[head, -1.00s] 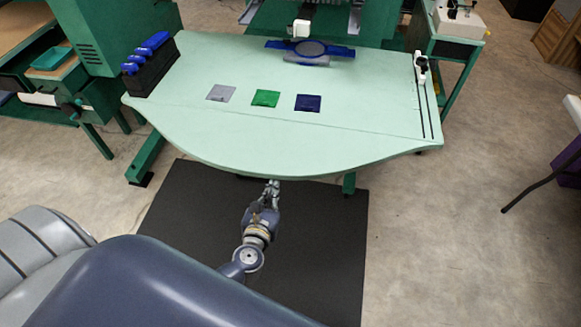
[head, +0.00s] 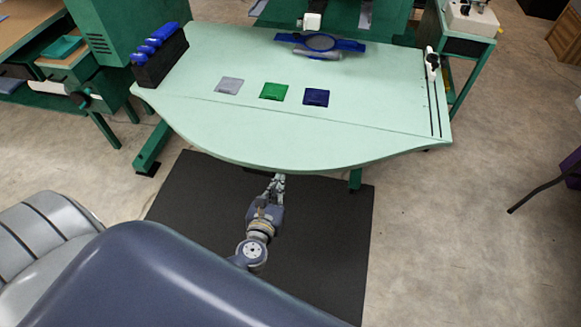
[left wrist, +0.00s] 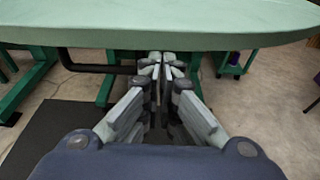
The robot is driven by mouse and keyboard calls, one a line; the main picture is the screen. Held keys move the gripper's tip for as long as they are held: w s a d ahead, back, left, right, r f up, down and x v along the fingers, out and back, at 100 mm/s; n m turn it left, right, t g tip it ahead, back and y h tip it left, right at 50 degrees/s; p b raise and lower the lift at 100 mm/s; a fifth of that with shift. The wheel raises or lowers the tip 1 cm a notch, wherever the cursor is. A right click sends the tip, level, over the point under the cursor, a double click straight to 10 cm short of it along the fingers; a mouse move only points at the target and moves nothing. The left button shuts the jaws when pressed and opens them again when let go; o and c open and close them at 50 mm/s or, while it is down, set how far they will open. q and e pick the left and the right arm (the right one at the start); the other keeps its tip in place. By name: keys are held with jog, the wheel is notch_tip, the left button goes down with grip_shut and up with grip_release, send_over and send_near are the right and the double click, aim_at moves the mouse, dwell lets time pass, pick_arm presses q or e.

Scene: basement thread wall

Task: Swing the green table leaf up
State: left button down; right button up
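The green table leaf (head: 290,138) is the curved front part of the pale green table. It looks level with the rest of the top, beyond a thin seam. My left gripper (head: 278,180) is just below the leaf's front edge, its tips near the underside. In the left wrist view the leaf's edge (left wrist: 160,35) crosses the top, and my left gripper (left wrist: 162,62) points under it with its fingertips close together. A black bar (left wrist: 95,68) under the leaf runs up to the fingers from the left. Whether it lies between them is hidden. My right gripper is not in view.
Grey, green and blue squares (head: 274,91) lie on the tabletop behind the seam. A black rack with blue items (head: 160,65) stands at the back left. A green table leg (head: 355,179) and a dark mat (head: 320,230) are below. Open floor lies to the right.

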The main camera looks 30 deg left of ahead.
pick_arm(q)
jog(key=v, duration=1.2)
jog(key=s+d+f+m+g+h, duration=0.2)
jog(key=s+f+m, duration=0.1)
jog(key=f+m, duration=0.6)
jog(key=s+d+f+m+g+h, duration=0.1)
jog(key=s+f+m+g, duration=0.1)
jog(key=f+m, duration=0.65)
jog(key=s+d+f+m+g+h, duration=0.2)
jog(key=s+f+m, duration=0.1)
jog(key=f+m, duration=0.6)
jog(key=s+a+f+m+g, duration=0.3)
jog(key=s+f+m+g, duration=0.1)
jog(key=s+f+m, duration=0.3)
jog(key=s+a+f+m+g+y, duration=0.1)
jog(key=s+a+f+m+g, duration=0.2)
jog(key=s+f+m, duration=0.4)
jog(key=s+m, duration=0.1)
jog(key=s, duration=0.4)
jog(key=shift+s+g, duration=0.2)
jog(key=shift+g, duration=0.2)
jog(key=shift+a+f, duration=0.1)
jog(key=shift+f, duration=0.05)
